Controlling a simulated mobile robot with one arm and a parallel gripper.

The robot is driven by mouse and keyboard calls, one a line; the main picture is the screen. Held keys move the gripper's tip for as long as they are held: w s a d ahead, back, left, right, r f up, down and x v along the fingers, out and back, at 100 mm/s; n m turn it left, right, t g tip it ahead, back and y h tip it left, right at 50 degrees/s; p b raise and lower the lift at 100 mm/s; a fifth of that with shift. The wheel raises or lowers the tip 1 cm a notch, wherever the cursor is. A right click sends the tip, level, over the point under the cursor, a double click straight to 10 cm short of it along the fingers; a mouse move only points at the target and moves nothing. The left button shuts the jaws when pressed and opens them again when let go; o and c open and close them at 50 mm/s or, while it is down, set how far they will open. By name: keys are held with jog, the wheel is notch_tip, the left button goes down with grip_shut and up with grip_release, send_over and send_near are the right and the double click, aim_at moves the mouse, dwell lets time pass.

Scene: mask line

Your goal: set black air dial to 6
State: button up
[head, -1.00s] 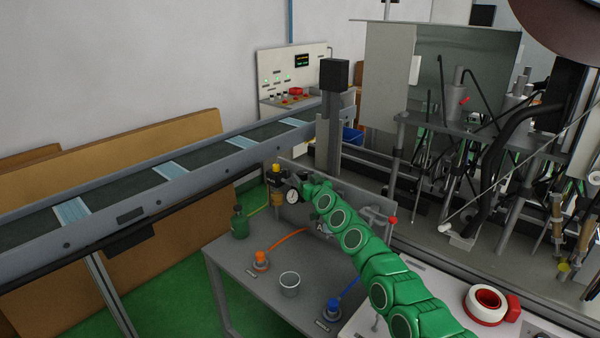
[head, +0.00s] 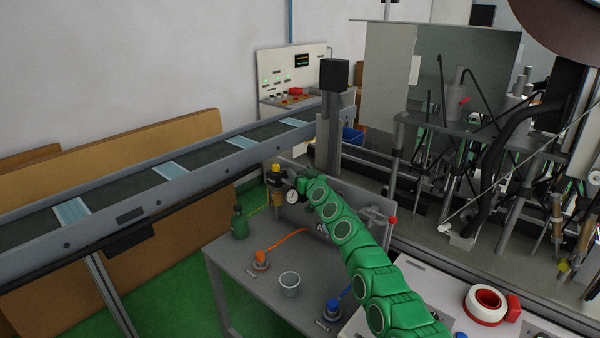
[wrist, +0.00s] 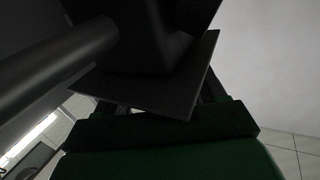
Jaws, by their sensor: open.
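A black air regulator (head: 274,180) with a yellow top stands at the back left corner of the grey table, with a round white gauge (head: 292,197) at its right. No scale number on a dial is readable. My green arm reaches in from the lower right, and my gripper (head: 301,184) is at its far end, small and partly hidden, close to the right of the regulator and above the gauge. In the wrist view, my open gripper (wrist: 165,100) faces a large dark block and plate (wrist: 185,85) very close by. Contact cannot be told.
The grey table (head: 238,284) carries a green bottle (head: 240,224), an orange-hosed fitting (head: 261,261), a metal cup (head: 290,284) and a blue-hosed fitting (head: 332,309). A conveyor (head: 225,158) runs behind at left. A red-and-white tape roll (head: 487,304) lies at lower right.

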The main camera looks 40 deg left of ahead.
jog(key=shift+w+a, duration=0.2)
jog(key=shift+a, duration=0.2)
dwell(0.3)
jog(key=c, duration=1)
